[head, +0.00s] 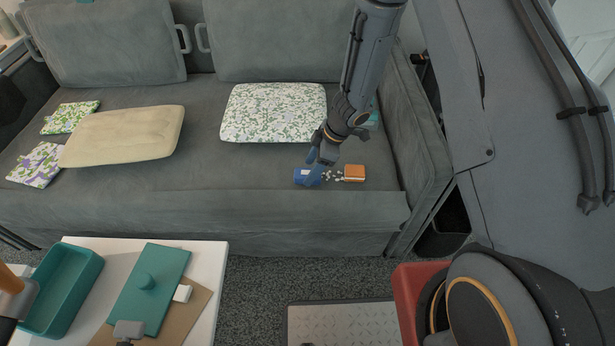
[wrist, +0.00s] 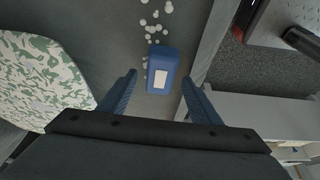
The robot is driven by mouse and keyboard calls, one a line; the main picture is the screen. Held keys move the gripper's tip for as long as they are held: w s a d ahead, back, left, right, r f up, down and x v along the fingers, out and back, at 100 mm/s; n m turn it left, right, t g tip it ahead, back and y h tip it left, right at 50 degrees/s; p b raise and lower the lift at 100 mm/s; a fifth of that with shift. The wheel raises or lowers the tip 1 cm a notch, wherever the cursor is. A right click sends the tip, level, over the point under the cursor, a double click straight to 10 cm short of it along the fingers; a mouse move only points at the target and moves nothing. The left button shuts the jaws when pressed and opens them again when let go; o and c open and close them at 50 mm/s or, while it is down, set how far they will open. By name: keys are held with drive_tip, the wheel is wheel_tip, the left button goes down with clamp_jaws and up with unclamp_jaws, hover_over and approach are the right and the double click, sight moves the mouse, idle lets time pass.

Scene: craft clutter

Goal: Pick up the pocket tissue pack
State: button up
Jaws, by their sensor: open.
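The pocket tissue pack, as far as I can tell, is the blue box-shaped pack (head: 307,177) with a pale label, lying on the grey sofa seat (head: 240,170). In the wrist view the blue pack (wrist: 162,70) lies ahead of and between my two fingers. My gripper (head: 318,160) is above the sofa, right over the pack in the head view. In the wrist view my gripper (wrist: 160,92) is open and empty, with blue fingers spread wider than the pack. I cannot tell the exact height gap between fingertips and pack.
Small white pieces (head: 333,176) lie beside the pack, then an orange box (head: 354,173). A floral cushion (head: 274,112) lies behind. A teal thing (head: 372,120) is partly hidden behind my arm. A white table (head: 206,262) with a teal tray (head: 93,265) stands in front left.

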drive_tip(key=shift+a+f, duration=0.15)
drive_tip(key=shift+f, duration=0.25)
drive_tip(key=c, duration=1.1)
